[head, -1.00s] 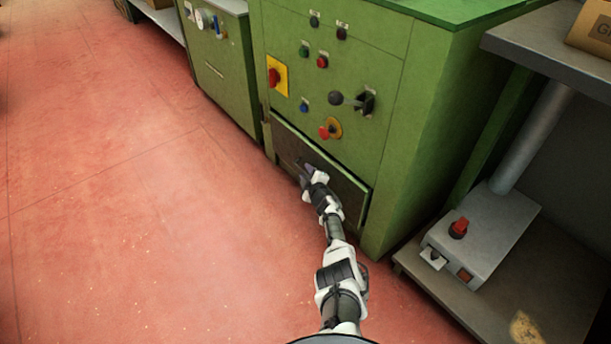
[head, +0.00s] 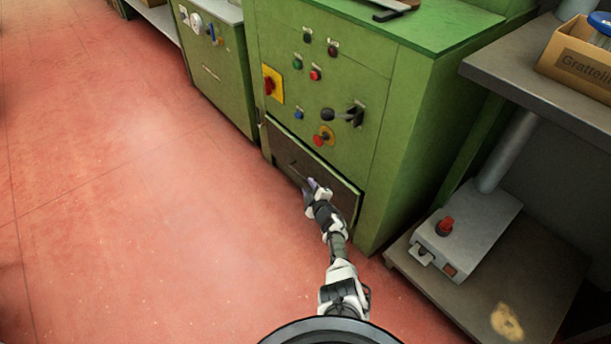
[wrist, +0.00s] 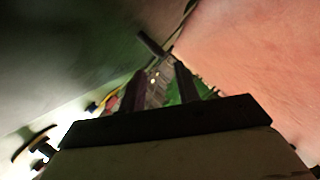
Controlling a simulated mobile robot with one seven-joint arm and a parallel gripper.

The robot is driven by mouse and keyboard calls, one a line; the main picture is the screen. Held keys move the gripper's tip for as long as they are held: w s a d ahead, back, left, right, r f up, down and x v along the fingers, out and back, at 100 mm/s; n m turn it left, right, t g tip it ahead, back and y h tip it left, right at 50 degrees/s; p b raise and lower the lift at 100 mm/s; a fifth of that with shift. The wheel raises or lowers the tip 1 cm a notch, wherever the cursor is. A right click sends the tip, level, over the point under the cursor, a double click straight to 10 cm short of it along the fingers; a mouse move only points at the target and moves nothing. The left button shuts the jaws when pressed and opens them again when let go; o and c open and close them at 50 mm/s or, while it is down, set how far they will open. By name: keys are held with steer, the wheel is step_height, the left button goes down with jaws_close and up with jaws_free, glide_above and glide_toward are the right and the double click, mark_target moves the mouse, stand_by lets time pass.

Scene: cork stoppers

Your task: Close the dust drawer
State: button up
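The dust drawer (head: 284,149) is the dark brown front with a green edge, low on the green machine (head: 385,95). It looks near the machine's face; I cannot tell how wide any gap is. My gripper (head: 309,187) is low in front of the drawer's middle, close to it; contact cannot be made out. In the wrist view, the fingers of my gripper (wrist: 159,88) stand apart, with no held object evident between them. A dark shaded surface fills the left there, and a short dark bar (wrist: 150,44) shows beyond the fingertips.
A black-knobbed lever (head: 328,115) and a red knob (head: 318,140) stick out above the drawer. To the right, a grey stand with a red knob (head: 445,226) sits on a low shelf (head: 480,290). A cardboard box (head: 575,62) is on the upper shelf. The red floor (head: 120,190) at left is clear.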

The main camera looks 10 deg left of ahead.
steer(key=p+v, duration=0.4)
steer(key=v, duration=0.2)
steer(key=shift+p, duration=0.35)
